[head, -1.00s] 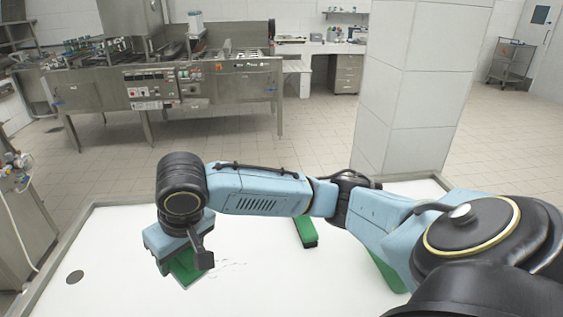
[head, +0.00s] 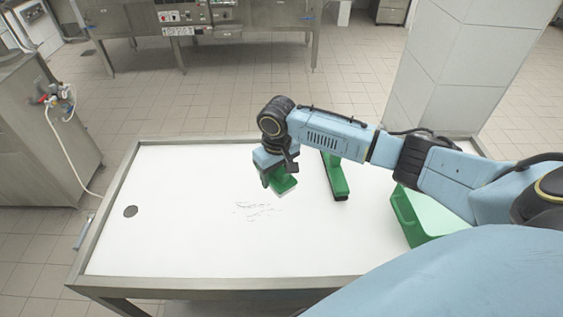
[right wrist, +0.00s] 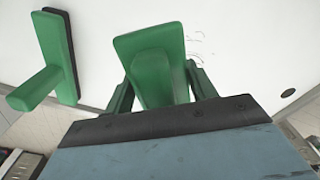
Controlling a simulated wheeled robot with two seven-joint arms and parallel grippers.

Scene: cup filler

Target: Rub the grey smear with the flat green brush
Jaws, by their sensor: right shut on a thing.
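The grey smear (head: 258,210) is a patch of thin dark broken marks on the white table top. Part of it also shows in the right wrist view (right wrist: 197,42). My right gripper (head: 272,166) is shut on the flat green brush (head: 284,184), holding it by its raised grip. In the right wrist view the brush (right wrist: 150,52) sits between the two fingers, with its flat green plate facing the table. In the head view the brush is above and right of the smear, apart from it. I cannot tell whether it touches the table. My left gripper is not in view.
A green squeegee-like tool (head: 335,176) with a dark edge lies right of the brush. The white table (head: 170,230) has a raised metal rim and a round hole at left. Its left part is clear.

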